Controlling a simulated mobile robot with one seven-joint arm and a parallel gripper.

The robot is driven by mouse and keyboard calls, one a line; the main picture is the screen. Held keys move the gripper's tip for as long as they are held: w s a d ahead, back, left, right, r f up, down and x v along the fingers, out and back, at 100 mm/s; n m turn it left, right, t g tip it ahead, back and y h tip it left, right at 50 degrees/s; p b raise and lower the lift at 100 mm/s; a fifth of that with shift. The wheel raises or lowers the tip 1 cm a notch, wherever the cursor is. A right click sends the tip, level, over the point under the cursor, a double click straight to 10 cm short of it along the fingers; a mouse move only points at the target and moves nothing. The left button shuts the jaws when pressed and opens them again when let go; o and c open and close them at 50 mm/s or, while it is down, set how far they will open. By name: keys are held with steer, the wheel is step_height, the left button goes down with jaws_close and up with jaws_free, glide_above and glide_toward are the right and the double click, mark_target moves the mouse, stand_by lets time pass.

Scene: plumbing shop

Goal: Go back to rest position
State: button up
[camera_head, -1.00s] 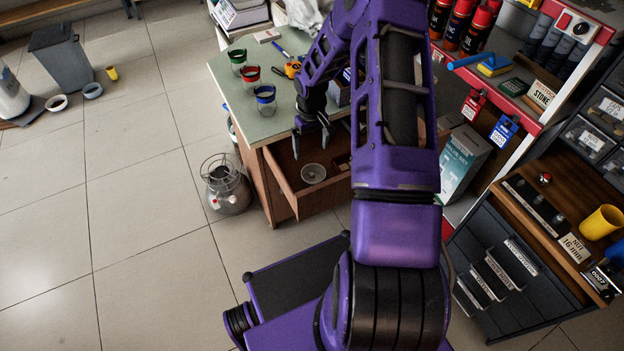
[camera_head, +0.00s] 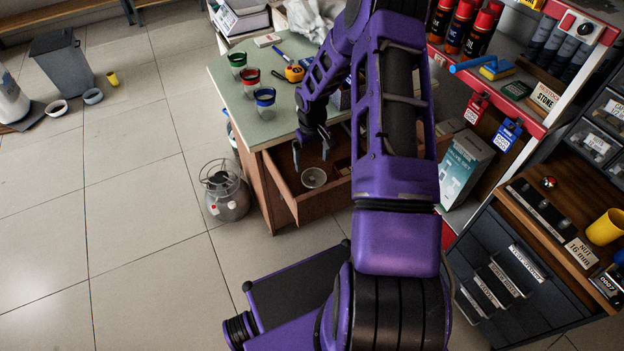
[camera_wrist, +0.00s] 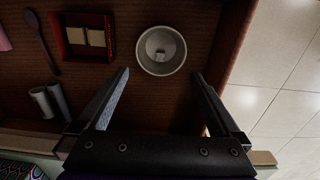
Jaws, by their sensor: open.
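My gripper (camera_head: 312,158) is open and empty over the open drawer (camera_head: 296,204) of the green-topped counter. In the wrist view my gripper (camera_wrist: 160,92) has its two fingers spread apart. A white round cup or bowl (camera_wrist: 162,50) lies in the drawer just beyond and between the fingertips. The same white cup or bowl shows in the head view (camera_head: 314,177), just below the fingers. My arm stretches from the base up over the counter and hides part of its right side.
The counter (camera_head: 262,130) bears cups with green, red and blue rims and an orange tape measure (camera_head: 294,73). The drawer also holds a red box (camera_wrist: 72,40), a dark spoon (camera_wrist: 41,42) and cylinders (camera_wrist: 48,100).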

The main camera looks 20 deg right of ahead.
step_height(320, 180, up, 10)
steer(key=p, duration=0.6)
